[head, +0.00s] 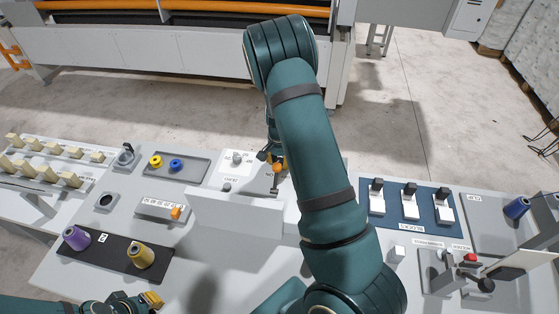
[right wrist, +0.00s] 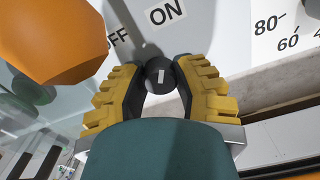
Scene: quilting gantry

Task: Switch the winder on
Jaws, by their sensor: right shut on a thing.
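The winder's switch shows in the right wrist view as a round black knob (right wrist: 160,75) with a short white mark, upright in the picture. The ON label (right wrist: 166,12) is just above it, and the OFF label (right wrist: 119,38) is to its upper left, partly hidden by an orange knob (right wrist: 58,38). My right gripper (right wrist: 160,78) has its yellow-padded fingers closed around the black knob. In the head view this gripper (head: 272,158) is small and partly hidden at the console. My left gripper (head: 138,302) is low at the left edge area, its opening unclear.
A tray (head: 205,177) with yellow and blue bobbins lies left of my right gripper. A low pale upright panel (head: 235,216) stands in front of it. A blue switch panel (head: 393,223) lies right of my arm.

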